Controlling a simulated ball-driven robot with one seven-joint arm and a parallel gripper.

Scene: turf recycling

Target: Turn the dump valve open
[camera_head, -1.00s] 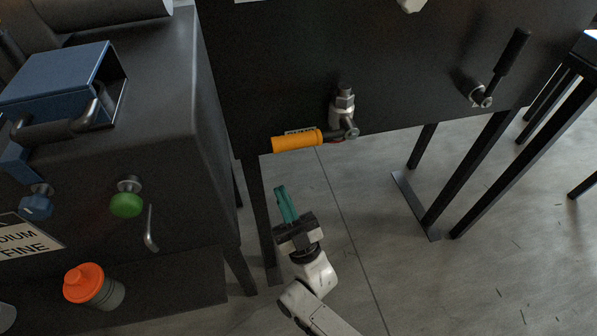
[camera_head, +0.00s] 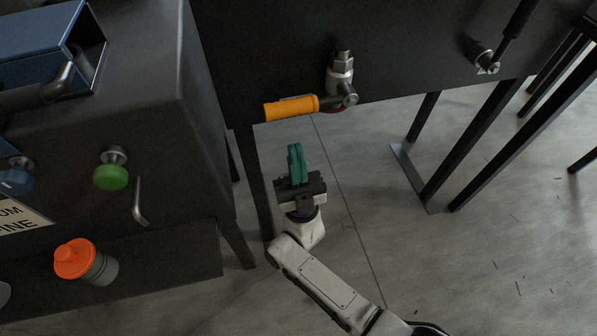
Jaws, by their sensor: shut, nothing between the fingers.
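The valve handle (camera_head: 291,107) is an orange lever on the front of the dark tank, pointing left and roughly level. It joins a silver valve body (camera_head: 341,78) at its right end. A second valve with a black handle (camera_head: 519,20) sits farther right on the tank, its lever tilted up to the right. No label shows clearly which is the dump valve. My gripper (camera_head: 295,150), with green fingers, is shut and empty. It points up, a little below the orange handle in the picture, and appears apart from it.
The dark tank (camera_head: 420,50) stands on black legs. A dark cabinet at left carries a green knob (camera_head: 111,177), a blue knob (camera_head: 17,179) and a metal hook handle (camera_head: 139,203). Grey floor (camera_head: 400,260) is open at lower right.

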